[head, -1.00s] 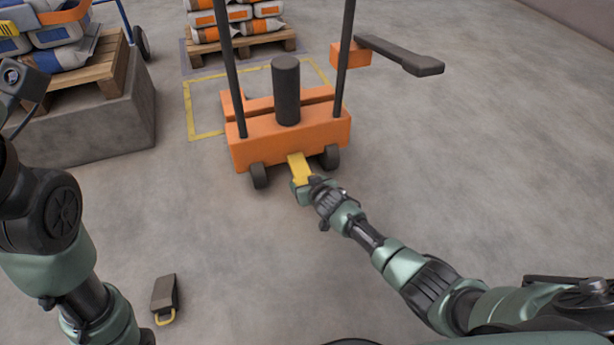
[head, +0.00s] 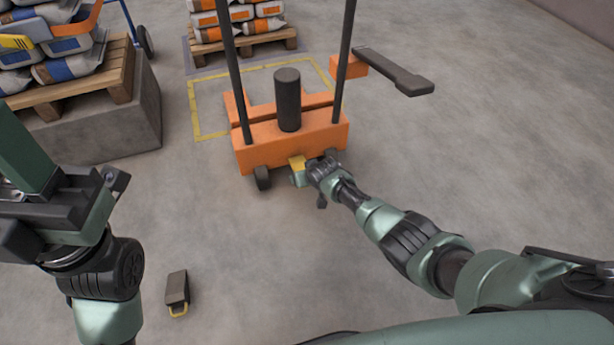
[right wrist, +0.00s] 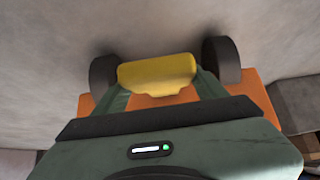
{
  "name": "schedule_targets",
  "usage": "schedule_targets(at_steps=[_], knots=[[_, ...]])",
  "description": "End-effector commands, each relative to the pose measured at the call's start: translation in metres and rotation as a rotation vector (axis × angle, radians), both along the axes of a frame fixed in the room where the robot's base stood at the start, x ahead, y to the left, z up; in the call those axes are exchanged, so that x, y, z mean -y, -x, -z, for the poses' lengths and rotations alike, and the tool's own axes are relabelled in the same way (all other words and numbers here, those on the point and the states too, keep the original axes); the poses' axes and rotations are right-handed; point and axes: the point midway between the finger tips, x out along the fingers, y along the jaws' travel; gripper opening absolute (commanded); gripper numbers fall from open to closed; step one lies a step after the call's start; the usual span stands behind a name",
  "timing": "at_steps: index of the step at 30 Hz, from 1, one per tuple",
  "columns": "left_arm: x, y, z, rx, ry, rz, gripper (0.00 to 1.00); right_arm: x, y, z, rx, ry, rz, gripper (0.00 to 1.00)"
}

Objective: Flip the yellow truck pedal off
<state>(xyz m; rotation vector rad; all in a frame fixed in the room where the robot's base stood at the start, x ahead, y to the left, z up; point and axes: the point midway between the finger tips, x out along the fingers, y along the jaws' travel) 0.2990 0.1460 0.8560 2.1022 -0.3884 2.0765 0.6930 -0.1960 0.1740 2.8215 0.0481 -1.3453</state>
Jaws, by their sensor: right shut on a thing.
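The yellow pedal (head: 297,162) sticks out low from the front of the orange pallet truck (head: 292,139), between its two dark wheels. My right gripper (head: 299,178) is at the pedal, and its fingers hide part of it. In the right wrist view the yellow pedal (right wrist: 158,72) lies between the two green fingertips (right wrist: 160,86), with the truck's orange body behind. The right gripper is shut on the pedal. My left arm is at the left of the head view; its gripper (head: 45,190) is seen from behind, and its fingertips cannot be made out clearly.
A dark wedge with a yellow loop (head: 177,291) lies on the floor at the lower left. A concrete block (head: 100,130) bears a pallet of bags at the left. A dark lever (head: 395,72) reaches out at the truck's right. The floor at right is clear.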

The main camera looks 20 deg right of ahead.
Motion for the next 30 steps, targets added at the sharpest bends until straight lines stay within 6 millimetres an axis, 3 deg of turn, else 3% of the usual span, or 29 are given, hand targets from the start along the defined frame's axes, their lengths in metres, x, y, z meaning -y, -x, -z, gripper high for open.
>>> schedule_targets(at_steps=[1,11,12,14,23,26,30], knots=[[0.000,0.000,0.000,-0.001,0.000,0.000,0.36,-0.001,-0.008,-0.010,0.021,-0.005,-0.001,0.00],[0.000,0.000,0.000,-0.001,0.000,0.001,0.36,-0.001,-0.009,-0.011,0.025,-0.005,-0.001,0.00],[0.000,0.000,0.000,-0.002,-0.001,0.001,0.36,-0.001,-0.009,-0.011,0.025,-0.005,-0.001,0.81],[0.000,0.000,0.000,-0.002,-0.001,0.001,0.36,-0.001,-0.008,-0.010,0.023,-0.005,-0.001,0.95],[0.000,0.000,-0.001,-0.001,0.000,0.001,0.36,0.000,-0.004,-0.006,0.013,-0.003,0.000,0.95],[0.000,0.001,-0.006,0.004,0.001,0.001,0.36,0.000,-0.001,-0.010,0.011,-0.003,0.000,0.95],[-0.002,-0.003,0.004,-0.063,0.005,0.003,0.36,0.000,0.008,-0.024,0.010,-0.003,0.000,0.95]])
